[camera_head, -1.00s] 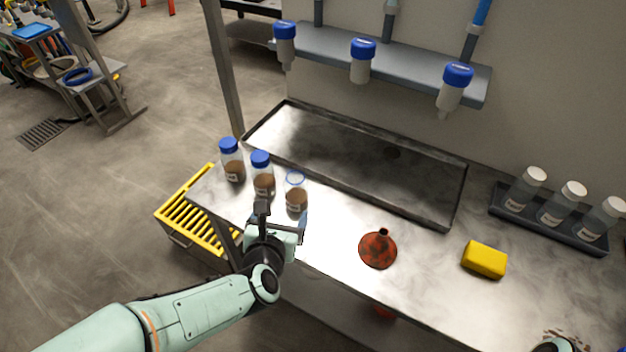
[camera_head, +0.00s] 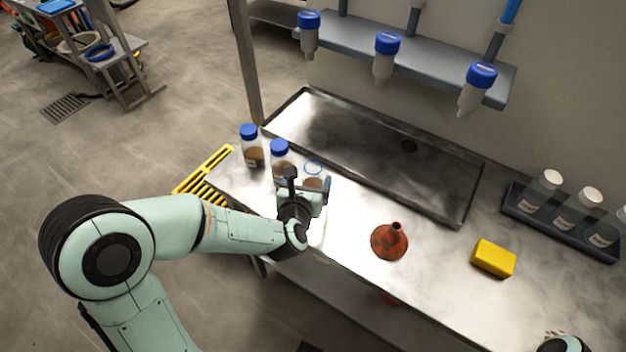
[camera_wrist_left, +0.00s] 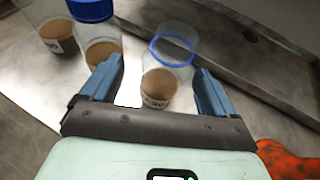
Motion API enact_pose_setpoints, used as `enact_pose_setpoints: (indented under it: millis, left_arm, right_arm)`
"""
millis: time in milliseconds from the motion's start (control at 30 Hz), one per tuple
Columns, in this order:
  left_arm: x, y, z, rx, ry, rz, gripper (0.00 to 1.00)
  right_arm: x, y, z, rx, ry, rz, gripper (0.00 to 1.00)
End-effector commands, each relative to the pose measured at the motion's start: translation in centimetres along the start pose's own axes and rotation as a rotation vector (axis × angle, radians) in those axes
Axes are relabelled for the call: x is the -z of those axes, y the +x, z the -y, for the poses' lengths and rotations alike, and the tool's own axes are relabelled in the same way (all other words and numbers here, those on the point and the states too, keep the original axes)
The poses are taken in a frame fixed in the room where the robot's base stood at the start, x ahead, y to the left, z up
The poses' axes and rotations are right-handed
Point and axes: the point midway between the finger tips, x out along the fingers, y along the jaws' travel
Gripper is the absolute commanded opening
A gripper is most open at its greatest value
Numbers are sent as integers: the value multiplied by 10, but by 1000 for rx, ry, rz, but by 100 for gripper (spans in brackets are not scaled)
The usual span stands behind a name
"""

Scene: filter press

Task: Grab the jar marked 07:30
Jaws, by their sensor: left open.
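Three clear jars of brown material stand in a row at the bench's left end. The left jar (camera_head: 252,153) and middle jar (camera_head: 279,150) have blue lids; the right jar (camera_head: 313,170) is open with a blue rim. In the left wrist view the open jar (camera_wrist_left: 165,75) has a small label that seems to end in "30"; its first digits are unclear. My left gripper (camera_head: 308,184) is open, and its fingers (camera_wrist_left: 160,85) point at the open jar, one to each side in that view. Contact cannot be told. My right gripper's jaws do not show.
A red funnel (camera_head: 389,243) and yellow sponge (camera_head: 494,258) lie to the right on the bench. A shallow metal tray (camera_head: 450,218) is behind the jars. A dark rack (camera_head: 513,205) holds white-capped bottles. Blue-topped holders (camera_head: 386,45) hang above.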

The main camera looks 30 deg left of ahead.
Motion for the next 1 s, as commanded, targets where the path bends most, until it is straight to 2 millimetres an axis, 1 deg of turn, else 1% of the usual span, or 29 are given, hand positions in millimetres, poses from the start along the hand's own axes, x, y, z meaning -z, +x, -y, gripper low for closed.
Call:
enact_pose_setpoints:
  millis: [167,367,533,633,833,867,900,967,1000]
  left_arm:
    - [1,9,1,1,0,-2,89]
    - [3,33,8,1,-3,-3,89]
    - [2,51,8,1,-1,-1,89]
    - [2,54,8,0,1,-1,89]
    - [2,54,8,0,2,0,89]
    - [2,54,8,0,2,0,82]
    - [2,54,8,0,2,0,69]
    - [2,54,8,0,2,0,50]
    - [2,54,8,0,2,0,37]
  right_arm:
    - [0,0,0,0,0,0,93]
    - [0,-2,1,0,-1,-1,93]
    - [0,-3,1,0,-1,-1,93]
    - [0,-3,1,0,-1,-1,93]
    - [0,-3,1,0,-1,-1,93]
    - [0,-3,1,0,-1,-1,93]
    - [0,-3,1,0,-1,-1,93]
    - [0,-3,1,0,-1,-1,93]
    - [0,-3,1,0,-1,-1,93]
